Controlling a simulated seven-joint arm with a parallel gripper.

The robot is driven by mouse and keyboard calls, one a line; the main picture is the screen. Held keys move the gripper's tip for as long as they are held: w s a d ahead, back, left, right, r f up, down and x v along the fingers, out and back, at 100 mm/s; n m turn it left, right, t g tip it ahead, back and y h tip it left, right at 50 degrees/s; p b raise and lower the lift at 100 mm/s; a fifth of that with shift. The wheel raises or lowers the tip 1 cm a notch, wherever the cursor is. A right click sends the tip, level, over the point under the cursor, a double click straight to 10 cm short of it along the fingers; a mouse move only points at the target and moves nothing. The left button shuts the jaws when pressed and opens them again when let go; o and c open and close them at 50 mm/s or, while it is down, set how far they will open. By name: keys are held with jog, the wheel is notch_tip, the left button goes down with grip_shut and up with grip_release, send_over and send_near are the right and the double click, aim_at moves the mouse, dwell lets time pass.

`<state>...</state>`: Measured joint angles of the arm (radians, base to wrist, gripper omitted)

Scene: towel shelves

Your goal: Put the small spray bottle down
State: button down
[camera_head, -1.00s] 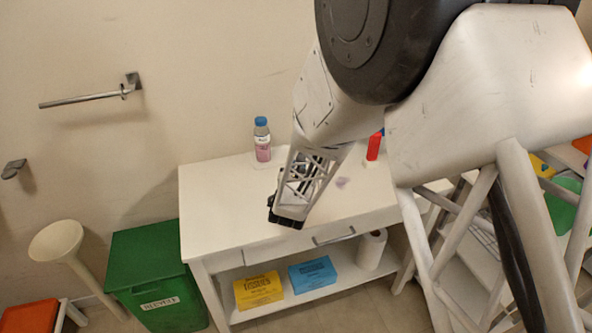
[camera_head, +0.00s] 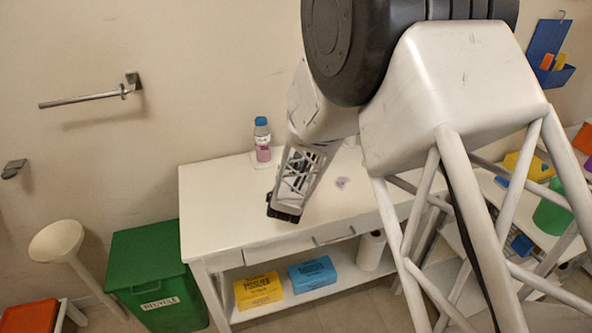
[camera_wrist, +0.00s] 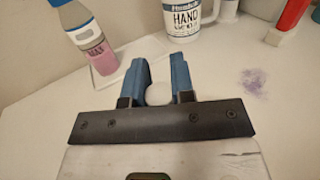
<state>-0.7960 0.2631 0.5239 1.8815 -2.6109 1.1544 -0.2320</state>
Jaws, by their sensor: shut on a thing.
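My gripper (camera_head: 284,212) is over the white table near its front edge, pointing down. In the wrist view its two blue fingers (camera_wrist: 158,72) are shut on a small white rounded thing (camera_wrist: 158,94), which I take to be the small spray bottle. Only a pale curved part of it shows between the fingers; the rest is hidden by the gripper. In the head view it is hidden too. I cannot tell whether it touches the tabletop.
The white table (camera_head: 215,215) has free room left of my gripper.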

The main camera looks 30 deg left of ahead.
jog(key=shift+f, duration=0.95)
jog(key=shift+f, duration=0.15)
jog(key=c, duration=1)
grip_release()
jog(key=shift+o, duration=0.2)
jog(key=shift+s, duration=0.1)
jog(key=v, duration=1.2)
jog(key=shift+d+r, duration=0.1)
jog(key=shift+r, duration=0.15)
